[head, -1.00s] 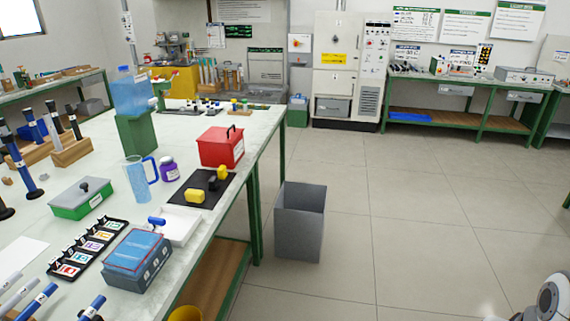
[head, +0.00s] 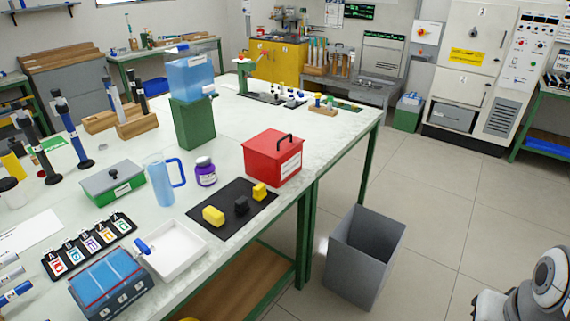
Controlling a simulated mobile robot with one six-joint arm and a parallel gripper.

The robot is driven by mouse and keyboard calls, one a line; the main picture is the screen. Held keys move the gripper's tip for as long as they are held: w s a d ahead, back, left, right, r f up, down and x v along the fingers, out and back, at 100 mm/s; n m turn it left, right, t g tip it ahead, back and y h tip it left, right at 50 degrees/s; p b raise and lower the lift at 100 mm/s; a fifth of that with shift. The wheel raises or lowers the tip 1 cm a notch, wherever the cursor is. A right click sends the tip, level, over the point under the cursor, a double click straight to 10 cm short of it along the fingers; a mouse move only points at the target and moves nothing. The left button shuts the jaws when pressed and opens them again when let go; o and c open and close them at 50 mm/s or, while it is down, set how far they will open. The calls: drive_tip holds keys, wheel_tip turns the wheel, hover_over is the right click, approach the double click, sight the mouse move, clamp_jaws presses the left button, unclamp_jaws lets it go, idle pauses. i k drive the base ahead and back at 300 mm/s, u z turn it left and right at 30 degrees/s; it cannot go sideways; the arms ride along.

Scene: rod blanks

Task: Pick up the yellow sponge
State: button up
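A yellow block (head: 213,216) that looks like the sponge lies at the near left of a black mat (head: 233,219) on the white table. A smaller yellow piece (head: 259,191) lies at the mat's far right, and a dark block (head: 241,205) lies between them. I cannot tell for certain which yellow piece is the sponge. Only rounded white and grey links of my arm show at the bottom right. My gripper is not in view, and nothing touches the yellow pieces.
A red box (head: 272,158) stands behind the mat. A purple-labelled jar (head: 205,172) and a blue jug (head: 159,181) stand to its left. A white tray (head: 176,262) lies at the near left. A grey bin (head: 350,262) stands on the floor beside the table; floor to its right is clear.

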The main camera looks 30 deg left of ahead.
sight(212, 215)
drive_tip(key=u, duration=0.7)
drive_tip(key=i, duration=1.2)
drive_tip(key=u, duration=1.15)
drive_tip(key=i, duration=0.55)
drive_tip(key=u, duration=0.25)
drive_tip(key=k, duration=0.85)
drive_tip(key=u, duration=0.2)
drive_tip(key=i, duration=0.85)
drive_tip(key=z, duration=0.05)
